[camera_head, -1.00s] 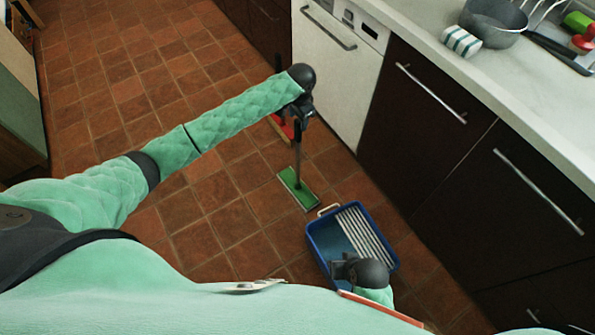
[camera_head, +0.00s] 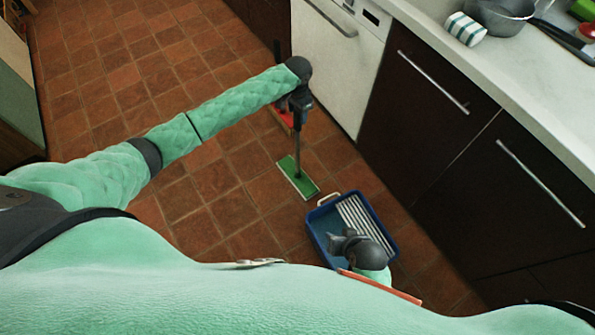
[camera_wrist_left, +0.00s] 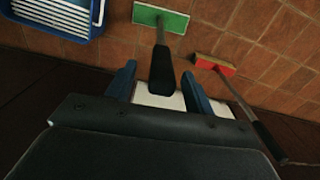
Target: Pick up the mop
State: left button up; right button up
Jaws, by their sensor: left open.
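The mop has a flat green head (camera_head: 297,177) on the tiled floor and a thin pole rising to my left gripper (camera_head: 297,108). In the left wrist view its dark handle (camera_wrist_left: 162,72) lies between the two blue fingers of my left gripper (camera_wrist_left: 160,85). The fingers are apart, with a gap visible on each side of the handle. In the head view the arm and gripper hide the top of the handle. My right gripper (camera_head: 345,243) is low, in front of the blue tray; its fingers are not clear.
A blue tray (camera_head: 315,232) with a white ribbed rack stands on the floor near the mop head. A red-headed broom (camera_wrist_left: 214,64) stands near the mop. White and dark cabinets (camera_head: 425,110) line the right under a counter (camera_head: 540,85). Tiled floor is open at left.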

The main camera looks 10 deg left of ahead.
pick_arm(q)
jog(key=shift+w+f, duration=0.2)
jog(key=shift+f, duration=1.95)
grip_shut()
